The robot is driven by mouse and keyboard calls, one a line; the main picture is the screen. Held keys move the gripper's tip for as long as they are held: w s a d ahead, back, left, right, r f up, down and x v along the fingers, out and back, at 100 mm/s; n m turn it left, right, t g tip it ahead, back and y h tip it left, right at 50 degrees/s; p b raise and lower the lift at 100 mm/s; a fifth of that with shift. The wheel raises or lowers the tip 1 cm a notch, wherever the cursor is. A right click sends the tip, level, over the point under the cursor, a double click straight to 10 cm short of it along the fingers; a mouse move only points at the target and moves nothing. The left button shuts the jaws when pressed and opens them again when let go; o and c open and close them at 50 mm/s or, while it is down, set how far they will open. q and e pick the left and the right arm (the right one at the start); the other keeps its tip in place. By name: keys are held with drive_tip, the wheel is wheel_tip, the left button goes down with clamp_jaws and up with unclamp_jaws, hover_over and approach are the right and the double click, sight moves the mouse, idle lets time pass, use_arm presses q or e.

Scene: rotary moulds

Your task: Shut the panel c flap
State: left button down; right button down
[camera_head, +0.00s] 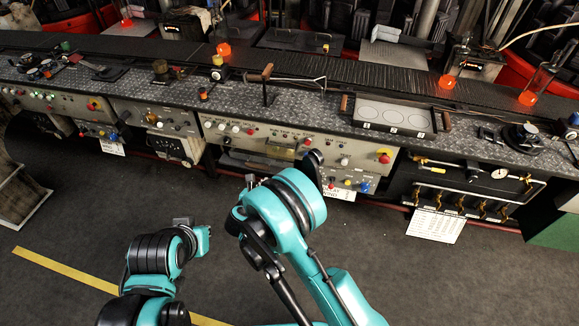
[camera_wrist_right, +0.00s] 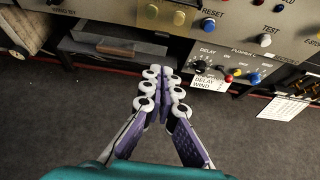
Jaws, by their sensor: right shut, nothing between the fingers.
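Panel C is the beige console section (camera_head: 236,131) in the middle of the head view. Below its face is a dark opening with a grey flap-like plate (camera_head: 255,162) sticking out, so the flap looks open. The right wrist view shows this plate (camera_wrist_right: 90,46) at upper left, with a tan piece on it. My right gripper (camera_wrist_right: 161,72) is shut and empty, its fingertips just below and right of the plate; I cannot tell whether they touch.
The small "Pusher C" box (camera_wrist_right: 228,66) with a knob, coloured buttons and a hanging paper tag stands close right of the fingers. Gauges and brass valves (camera_head: 490,178) are farther right. A tray with three discs (camera_head: 393,115) lies on the counter. The floor before the console is clear.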

drive_tip(key=b, duration=0.4)
approach(280, 154)
wheel_tip(280, 154, down, 6)
drive_tip(key=w, duration=0.2)
drive_tip(key=shift+w+d+r+b, duration=0.1)
drive_tip(key=shift+w+d+b, duration=0.25)
drive_tip(key=shift+w+d, duration=0.3)
drive_tip(key=shift+w+d+f, duration=0.15)
drive_tip(key=shift+w+f, duration=0.4)
drive_tip(key=shift+f, duration=0.05)
drive_tip(key=shift+r, duration=0.1)
